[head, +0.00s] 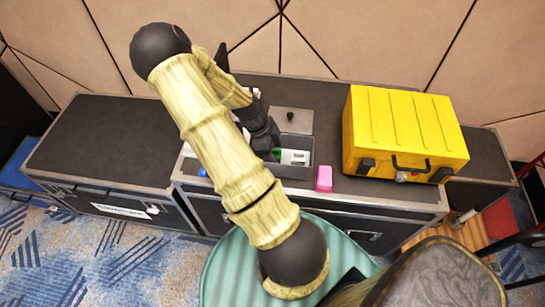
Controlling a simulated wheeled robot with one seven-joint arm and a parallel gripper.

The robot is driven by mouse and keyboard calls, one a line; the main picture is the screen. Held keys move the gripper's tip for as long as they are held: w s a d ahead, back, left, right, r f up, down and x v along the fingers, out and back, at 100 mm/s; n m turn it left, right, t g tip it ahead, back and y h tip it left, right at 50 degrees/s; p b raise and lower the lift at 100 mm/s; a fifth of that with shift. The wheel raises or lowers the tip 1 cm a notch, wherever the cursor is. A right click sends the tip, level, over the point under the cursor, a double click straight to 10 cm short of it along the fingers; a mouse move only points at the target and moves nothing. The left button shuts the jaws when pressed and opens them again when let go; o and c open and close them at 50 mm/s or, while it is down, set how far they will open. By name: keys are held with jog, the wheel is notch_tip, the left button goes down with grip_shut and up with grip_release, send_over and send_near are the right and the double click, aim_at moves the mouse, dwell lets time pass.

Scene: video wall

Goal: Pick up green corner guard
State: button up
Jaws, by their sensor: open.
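A small green piece (277,153), which looks like the green corner guard, shows inside a grey open box (297,171) on the middle black case. Only a sliver of it is visible beside my gripper. My gripper (268,153) is open and points down at the left part of the box, right by the green piece. My arm and the gripper's dark body cover the left side of the box. I cannot tell whether the fingers touch the green piece.
A white item (295,157) lies in the box. A grey lid with a black knob (291,117) is behind it. A pink block (324,178) stands just right of the box, and a large yellow case (400,130) farther right. The left black case top (105,140) is clear.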

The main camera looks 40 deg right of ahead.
aim_at(277, 149)
jog(key=shift+x, duration=1.15)
jog(key=c, duration=1.1)
jog(key=shift+o, duration=0.2)
jog(key=shift+r, duration=0.1)
notch_tip(277, 149, up, 10)
jog(key=shift+f+p, duration=0.1)
jog(key=shift+p, duration=0.3)
